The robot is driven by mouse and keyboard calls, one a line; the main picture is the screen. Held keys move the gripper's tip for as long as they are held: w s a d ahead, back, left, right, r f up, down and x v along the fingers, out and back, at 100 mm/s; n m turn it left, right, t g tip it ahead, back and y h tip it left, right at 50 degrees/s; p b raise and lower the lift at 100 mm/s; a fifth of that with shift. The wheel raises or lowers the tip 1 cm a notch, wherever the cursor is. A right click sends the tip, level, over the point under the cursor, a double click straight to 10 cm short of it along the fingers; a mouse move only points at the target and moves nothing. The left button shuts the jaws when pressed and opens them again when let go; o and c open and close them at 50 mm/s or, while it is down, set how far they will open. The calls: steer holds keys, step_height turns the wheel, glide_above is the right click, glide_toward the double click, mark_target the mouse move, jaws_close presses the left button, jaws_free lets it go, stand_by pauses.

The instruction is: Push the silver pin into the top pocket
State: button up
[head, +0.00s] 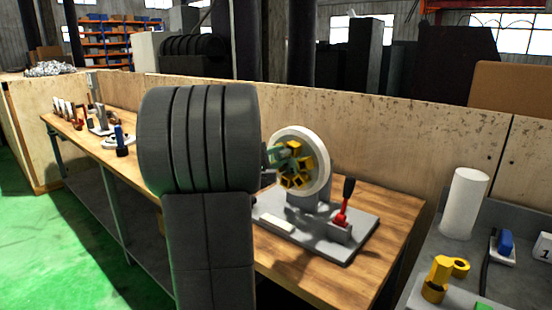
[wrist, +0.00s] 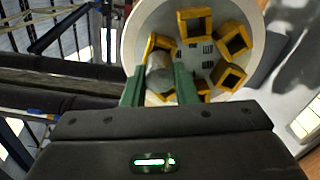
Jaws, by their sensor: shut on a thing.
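A white round wheel (head: 320,165) with several yellow square pockets (head: 297,180) stands upright on a grey base plate (head: 360,238). It also fills the top of the wrist view, with open pockets (wrist: 229,77) around a pale hub. My gripper (wrist: 160,72) has its green fingers shut on the silver pin (wrist: 159,80). The pin's round end lies over a yellow pocket at the left of the ring. I cannot tell how deep the pin sits in it. In the head view my gripper (head: 284,153) is at the wheel's upper left face; my arm hides part of it.
A red lever (head: 341,219) with a black handle stands on the base plate, right of the wheel. A plywood wall (head: 400,130) runs behind the wooden bench (head: 290,270). A white cylinder (head: 465,203) and a yellow part (head: 440,275) stand on the right-hand table.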

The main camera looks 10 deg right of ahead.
steer(key=shift+b+x, duration=0.4)
steer(key=shift+x, duration=0.5)
steer(key=o, duration=1.1)
steer(key=shift+c, duration=0.2)
steer(key=b+v, duration=0.1)
steer(key=v, duration=1.2)
steer(key=shift+s+a, duration=0.25)
steer(key=shift+a, duration=0.05)
steer(key=p+x, duration=0.1)
steer(key=x, duration=1.2)
steer(key=shift+w+d, duration=0.25)
steer(key=shift+d, duration=0.05)
steer(key=shift+s+a, duration=0.1)
steer(key=shift+a, duration=0.05)
